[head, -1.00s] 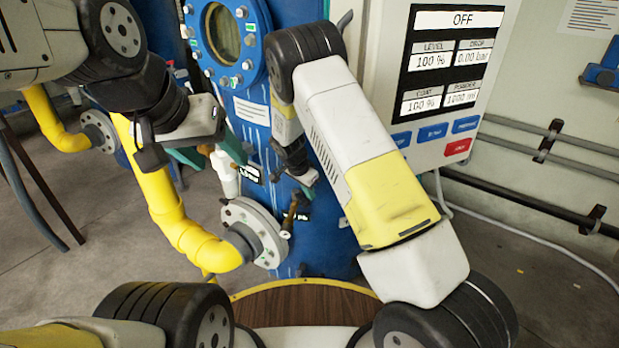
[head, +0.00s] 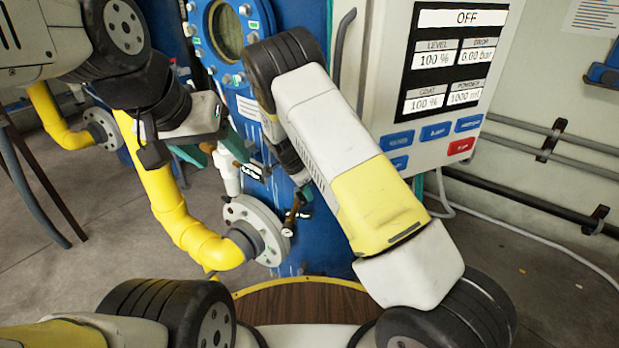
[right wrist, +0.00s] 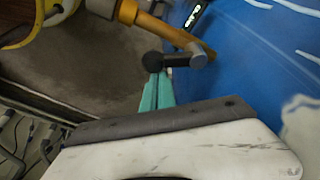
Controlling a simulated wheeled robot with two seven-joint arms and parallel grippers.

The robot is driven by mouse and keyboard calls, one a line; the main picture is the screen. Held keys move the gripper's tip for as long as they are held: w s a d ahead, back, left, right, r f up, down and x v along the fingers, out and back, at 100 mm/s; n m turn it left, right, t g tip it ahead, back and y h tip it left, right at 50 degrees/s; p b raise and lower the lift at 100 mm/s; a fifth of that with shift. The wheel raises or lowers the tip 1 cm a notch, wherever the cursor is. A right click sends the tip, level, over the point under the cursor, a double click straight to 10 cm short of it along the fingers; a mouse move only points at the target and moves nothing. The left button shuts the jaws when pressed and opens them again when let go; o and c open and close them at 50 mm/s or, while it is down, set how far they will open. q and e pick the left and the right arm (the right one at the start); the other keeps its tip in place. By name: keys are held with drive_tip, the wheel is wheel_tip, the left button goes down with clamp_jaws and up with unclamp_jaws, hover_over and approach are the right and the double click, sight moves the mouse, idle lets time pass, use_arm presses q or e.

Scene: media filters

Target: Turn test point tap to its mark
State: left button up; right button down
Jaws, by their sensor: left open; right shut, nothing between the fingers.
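In the right wrist view the brass tap (right wrist: 160,27) carries a grey lever with a dark round end (right wrist: 153,61). My right gripper (right wrist: 157,80) is shut and empty, its teal fingertips right at the dark lever end; whether they touch I cannot tell. In the head view my right gripper (head: 302,183) is partly hidden by its forearm. My left gripper (head: 212,150) is open near a white vertical pipe fitting (head: 229,175). No mark is clearly visible.
The blue tank (head: 318,250) stands behind both grippers. A yellow pipe (head: 180,225) meets the flange (head: 262,226) at lower left of the tap. A control panel (head: 450,70) reading OFF hangs at the right. A wooden round top (head: 300,305) lies below.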

sight(301, 199)
drive_tip(key=shift+s+a, duration=0.35)
drive_tip(key=shift+a, duration=0.25)
drive_tip(key=shift+s+a+m+g, duration=0.25)
drive_tip(key=shift+a+m, duration=0.2)
drive_tip(key=shift+m, duration=0.25)
drive_tip(key=shift+a, duration=0.35)
